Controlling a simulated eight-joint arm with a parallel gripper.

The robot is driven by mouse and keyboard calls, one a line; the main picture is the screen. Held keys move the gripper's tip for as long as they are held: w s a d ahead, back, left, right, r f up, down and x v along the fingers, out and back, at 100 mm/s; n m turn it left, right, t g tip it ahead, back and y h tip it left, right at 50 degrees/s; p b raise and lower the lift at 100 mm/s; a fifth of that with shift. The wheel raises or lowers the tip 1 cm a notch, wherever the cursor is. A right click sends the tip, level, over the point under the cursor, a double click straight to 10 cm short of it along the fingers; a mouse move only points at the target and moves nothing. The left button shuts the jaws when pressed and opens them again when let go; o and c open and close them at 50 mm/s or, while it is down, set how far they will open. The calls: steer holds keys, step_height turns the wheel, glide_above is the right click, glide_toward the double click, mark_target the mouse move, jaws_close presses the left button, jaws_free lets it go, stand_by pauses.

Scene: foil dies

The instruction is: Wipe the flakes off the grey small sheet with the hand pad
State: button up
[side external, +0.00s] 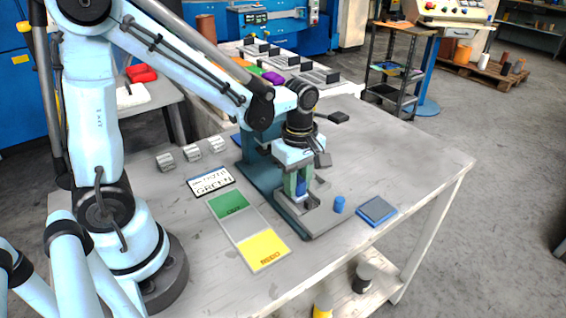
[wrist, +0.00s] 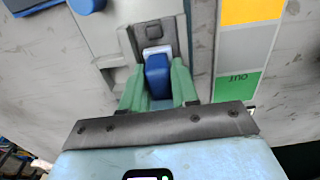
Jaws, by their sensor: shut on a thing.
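My gripper (side external: 298,185) has green fingers, shut on a blue block (side external: 301,188), which I take to be the hand pad. In the wrist view the block (wrist: 158,76) is between both fingertips (wrist: 158,88). It is over or in a dark recess of the press bed (wrist: 95,40). A small pale grey piece (wrist: 157,50), perhaps the small sheet, shows just beyond the block. The block and fingers cover part of it, and I cannot tell whether the block touches it. I cannot make out flakes.
The teal press (side external: 262,178) stands close around my gripper. A blue knob (side external: 339,204) and a dark-topped blue square (side external: 376,211) are to its right. A green, grey and yellow strip (side external: 246,226) and a "GREEN" card (side external: 211,182) lie left. The table's front right is clear.

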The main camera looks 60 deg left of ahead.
steer(key=shift+s, duration=0.35)
steer(key=shift+w, duration=0.4)
steer(key=shift+w, duration=0.3)
steer(key=shift+s, duration=0.1)
stand_by(0.5)
steer(key=shift+s, duration=0.4)
stand_by(0.6)
steer(key=shift+w, duration=0.35)
steer(key=shift+w, duration=0.25)
